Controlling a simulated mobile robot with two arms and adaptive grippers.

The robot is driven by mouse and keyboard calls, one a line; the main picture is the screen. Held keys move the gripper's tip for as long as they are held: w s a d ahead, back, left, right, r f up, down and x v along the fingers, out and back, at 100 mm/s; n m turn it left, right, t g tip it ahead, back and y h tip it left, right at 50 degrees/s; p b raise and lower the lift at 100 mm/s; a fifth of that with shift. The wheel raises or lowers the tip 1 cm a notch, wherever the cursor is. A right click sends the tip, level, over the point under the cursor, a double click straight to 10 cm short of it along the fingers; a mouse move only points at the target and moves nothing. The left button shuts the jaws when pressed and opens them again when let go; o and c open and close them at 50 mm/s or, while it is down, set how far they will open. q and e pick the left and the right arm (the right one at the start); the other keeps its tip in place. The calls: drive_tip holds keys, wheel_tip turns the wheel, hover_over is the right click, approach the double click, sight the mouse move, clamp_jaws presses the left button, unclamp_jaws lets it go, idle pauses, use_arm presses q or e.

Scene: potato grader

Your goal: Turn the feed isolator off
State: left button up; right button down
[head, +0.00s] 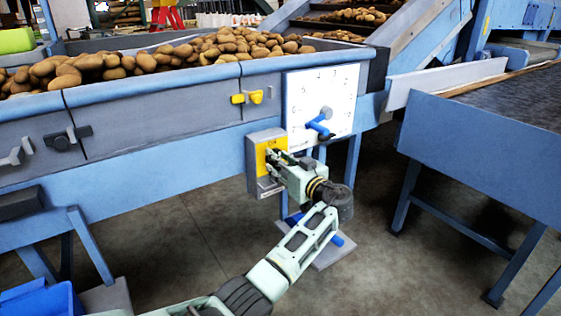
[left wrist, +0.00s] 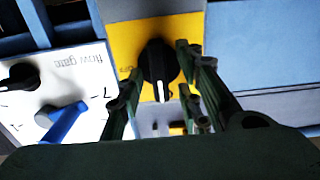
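The feed isolator is a grey box (head: 257,182) with a yellow plate (head: 261,158) on the machine's front. Its black knob (left wrist: 157,62) shows in the left wrist view, with its white mark toward the picture's bottom; that picture looks upside down. A small label, apparently OFF, sits on the plate's left edge there. My left gripper (head: 270,163) is at the plate in the head view. In the left wrist view its open fingers (left wrist: 160,84) stand on either side of the knob. I cannot tell whether they touch it. My right gripper is not in view.
The white flow gate dial (head: 338,88) with a blue lever (head: 319,127) is close beside the isolator. A yellow handle (head: 247,97) and a black handle (head: 67,138) are on the front panel. Potatoes (head: 215,48) fill the hopper above. A conveyor (head: 490,118) stands at right.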

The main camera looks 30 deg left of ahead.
use_arm(q)
drive_tip(key=shift+c, duration=0.4)
clamp_jaws()
drive_tip(key=shift+m, duration=0.4)
drive_tip(key=shift+w+d+f+m+p, duration=0.15)
drive_tip(key=shift+m+p, duration=0.85)
drive_tip(key=shift+m, duration=1.95)
drive_tip(key=shift+w+f+m+p, duration=0.1)
drive_tip(key=shift+m+p, duration=0.9)
drive_tip(key=shift+m, duration=1.9)
drive_tip(key=shift+w+d+f+m+p, duration=0.15)
drive_tip(key=shift+m+p, duration=0.85)
drive_tip(key=shift+m, duration=1.95)
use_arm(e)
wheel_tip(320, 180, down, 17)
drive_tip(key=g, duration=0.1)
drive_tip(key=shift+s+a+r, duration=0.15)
use_arm(q)
drive_tip(key=shift+s+a, duration=0.1)
